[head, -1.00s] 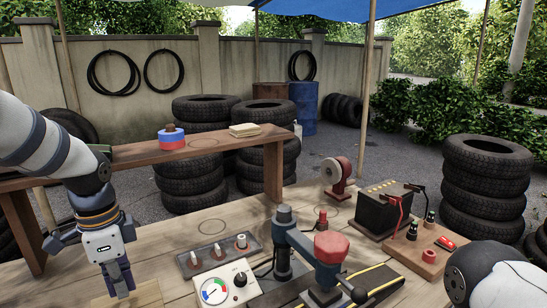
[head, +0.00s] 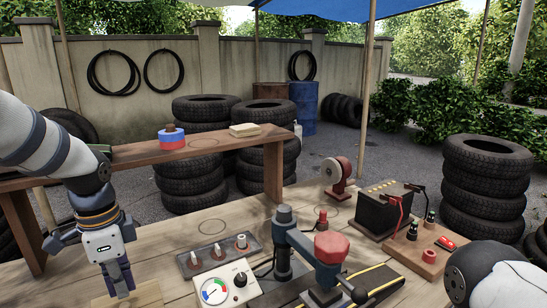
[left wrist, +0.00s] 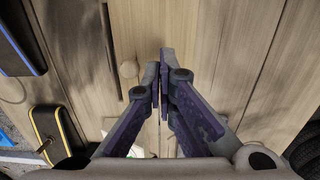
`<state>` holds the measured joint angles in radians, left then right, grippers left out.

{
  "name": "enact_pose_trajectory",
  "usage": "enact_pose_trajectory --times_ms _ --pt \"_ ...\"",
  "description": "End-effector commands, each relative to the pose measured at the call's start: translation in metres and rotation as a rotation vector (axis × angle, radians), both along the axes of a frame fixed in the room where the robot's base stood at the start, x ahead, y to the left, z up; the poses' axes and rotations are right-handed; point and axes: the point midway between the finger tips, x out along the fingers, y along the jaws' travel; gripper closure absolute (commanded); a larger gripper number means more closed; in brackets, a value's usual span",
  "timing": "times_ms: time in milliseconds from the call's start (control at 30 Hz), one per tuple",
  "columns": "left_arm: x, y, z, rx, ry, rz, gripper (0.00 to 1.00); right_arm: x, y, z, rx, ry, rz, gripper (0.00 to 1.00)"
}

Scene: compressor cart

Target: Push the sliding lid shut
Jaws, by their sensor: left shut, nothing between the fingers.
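A pale wooden lid piece (head: 148,295) lies low at the left of the workbench, cut off by the bottom edge in the head view. My left gripper (head: 122,292) points down at it, with its purple fingers shut and empty. In the left wrist view the shut fingertips (left wrist: 162,62) are over pale planked wood. A small round knob (left wrist: 128,69) is just left of the fingertips, apart from them in the picture. A narrow dark slot lies left of the knob. I cannot tell whether the fingers touch the wood. My right gripper is out of view.
A gauge box (head: 226,284) and a tray with several small pegs (head: 218,252) stand right of the left gripper. A blue tool with a red knob (head: 331,247) is mid-bench. A battery (head: 383,211) is at right. A raised shelf (head: 110,165) runs behind.

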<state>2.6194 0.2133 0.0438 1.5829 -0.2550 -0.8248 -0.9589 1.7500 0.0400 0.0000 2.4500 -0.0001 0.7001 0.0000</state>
Motion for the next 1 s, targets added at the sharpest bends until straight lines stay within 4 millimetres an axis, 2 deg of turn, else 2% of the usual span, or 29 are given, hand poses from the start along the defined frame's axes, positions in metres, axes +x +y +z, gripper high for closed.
enact_pose_trajectory --times_ms 233,700,1000 --pt "0.0 0.0 -0.002 0.0 0.001 0.0 1.0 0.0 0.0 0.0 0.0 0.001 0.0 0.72" --pt "0.0 0.0 -0.02 -0.001 0.001 0.0 1.0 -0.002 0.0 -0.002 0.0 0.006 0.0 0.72" --pt "-0.008 -0.005 -0.019 0.0 0.0 0.0 1.0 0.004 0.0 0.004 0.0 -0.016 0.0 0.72"
